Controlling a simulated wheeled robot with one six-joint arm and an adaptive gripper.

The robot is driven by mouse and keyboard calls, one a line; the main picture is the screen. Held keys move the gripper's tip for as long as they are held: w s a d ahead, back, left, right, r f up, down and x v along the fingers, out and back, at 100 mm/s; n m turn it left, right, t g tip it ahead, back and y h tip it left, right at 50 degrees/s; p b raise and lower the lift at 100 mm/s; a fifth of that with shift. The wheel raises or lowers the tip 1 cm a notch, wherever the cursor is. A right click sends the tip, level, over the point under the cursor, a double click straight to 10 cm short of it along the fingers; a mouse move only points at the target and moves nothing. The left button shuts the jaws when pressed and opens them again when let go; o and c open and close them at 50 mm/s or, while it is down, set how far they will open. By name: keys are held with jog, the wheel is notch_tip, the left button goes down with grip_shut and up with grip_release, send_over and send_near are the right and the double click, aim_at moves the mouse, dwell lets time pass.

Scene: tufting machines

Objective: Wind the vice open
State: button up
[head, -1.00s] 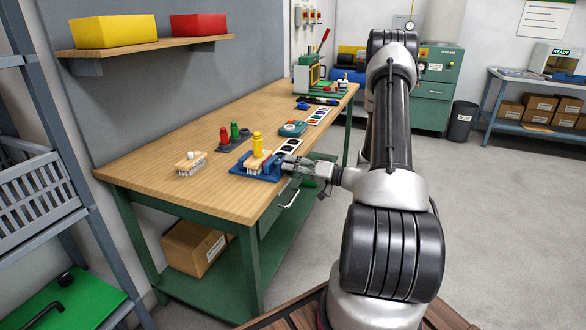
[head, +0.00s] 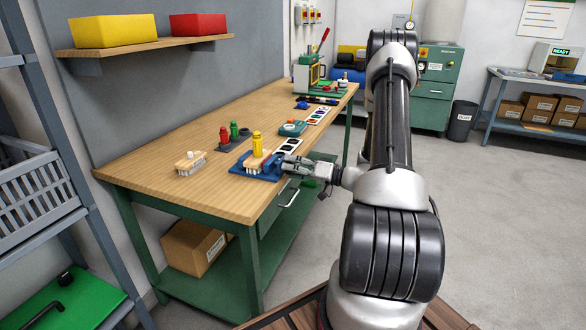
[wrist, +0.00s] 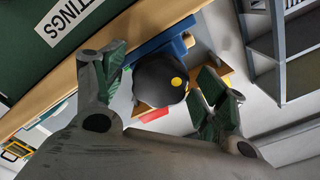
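The blue vice (head: 242,169) sits at the front edge of the wooden workbench. A wooden brush block (head: 255,162) with pale bristles sits at its jaws; whether it is clamped I cannot tell. In the wrist view, the vice's blue body (wrist: 160,45) shows behind a round black knob (wrist: 155,82) with a yellow dot. My gripper (head: 283,163) is at the vice's front end. Its two fingers (wrist: 162,78) stand on either side of the knob, with gaps visible, so it looks open around it. The head view hides the knob behind my fingers.
A second brush block (head: 190,163) lies on the bench (head: 135,168) to the left. A yellow bottle-like piece (head: 257,143), red piece (head: 224,136) and green piece (head: 234,130) stand near the vice. A drawer handle (head: 289,199) is below my gripper. The floor at right is clear.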

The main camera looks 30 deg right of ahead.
jog(key=v, duration=1.2)
dwell(0.4)
